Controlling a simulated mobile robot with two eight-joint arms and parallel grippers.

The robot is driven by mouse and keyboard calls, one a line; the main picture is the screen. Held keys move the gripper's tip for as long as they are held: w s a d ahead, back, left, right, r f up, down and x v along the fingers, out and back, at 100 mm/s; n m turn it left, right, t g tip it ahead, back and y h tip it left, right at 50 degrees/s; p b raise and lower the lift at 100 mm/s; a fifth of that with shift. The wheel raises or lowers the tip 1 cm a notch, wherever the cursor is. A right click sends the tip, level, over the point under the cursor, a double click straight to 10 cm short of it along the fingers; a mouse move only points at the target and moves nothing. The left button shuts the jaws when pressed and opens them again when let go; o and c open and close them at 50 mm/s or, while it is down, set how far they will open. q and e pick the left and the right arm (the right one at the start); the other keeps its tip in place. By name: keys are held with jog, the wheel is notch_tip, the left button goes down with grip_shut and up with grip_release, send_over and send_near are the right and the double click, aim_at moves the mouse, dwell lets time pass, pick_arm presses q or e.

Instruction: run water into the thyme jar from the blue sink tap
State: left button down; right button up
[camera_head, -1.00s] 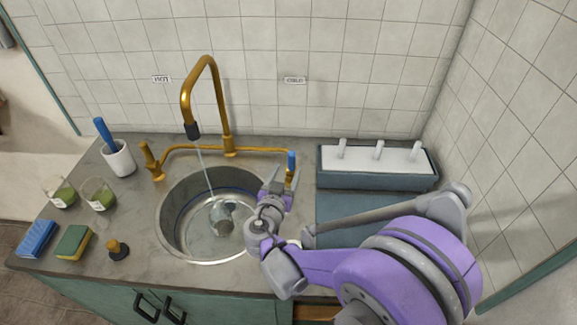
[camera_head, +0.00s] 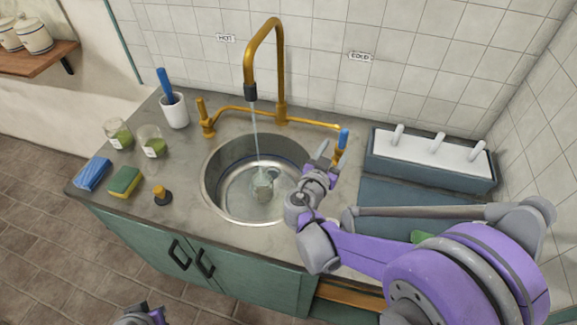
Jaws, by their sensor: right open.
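The gold tap spout (camera_head: 265,40) arches over the round steel sink (camera_head: 212,184), and a thin stream of water (camera_head: 257,135) falls from it. A small grey-green glass vessel (camera_head: 264,189) stands in the sink under the stream; I cannot read a label on it. The blue tap handle (camera_head: 344,138) is at the right end of the gold pipe, below the COLD sign. My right gripper (camera_head: 322,160) is open beside the blue handle, at the sink's right rim; I cannot tell if it touches. My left gripper (camera_head: 142,314) shows only partly at the bottom edge.
Two glass jars with green contents (camera_head: 118,136) (camera_head: 152,144), a white cup with a blue-handled tool (camera_head: 174,110), a blue sponge (camera_head: 92,173), a green-yellow sponge (camera_head: 125,181) and a small stopper (camera_head: 162,195) are on the left counter. A white-topped rack (camera_head: 430,152) is at the right.

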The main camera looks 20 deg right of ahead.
aim_at(342, 141)
jog(key=shift+t+h, duration=0.5)
jog(key=shift+h, duration=0.1)
jog(key=b+x, duration=0.2)
jog(key=x, duration=0.1)
jog(key=b+x, duration=0.3)
jog(key=x, duration=0.1)
jog(key=b+x, duration=0.2)
jog(key=x, duration=0.1)
jog(key=shift+d+f, duration=0.2)
jog(key=shift+f, duration=0.1)
pick_arm(q)
notch_tip(342, 141, down, 9)
jog(key=s, duration=0.2)
jog(key=shift+f, duration=0.15)
jog(key=shift+d, duration=0.1)
pick_arm(e)
jog(key=shift+c, duration=0.3)
grip_shut()
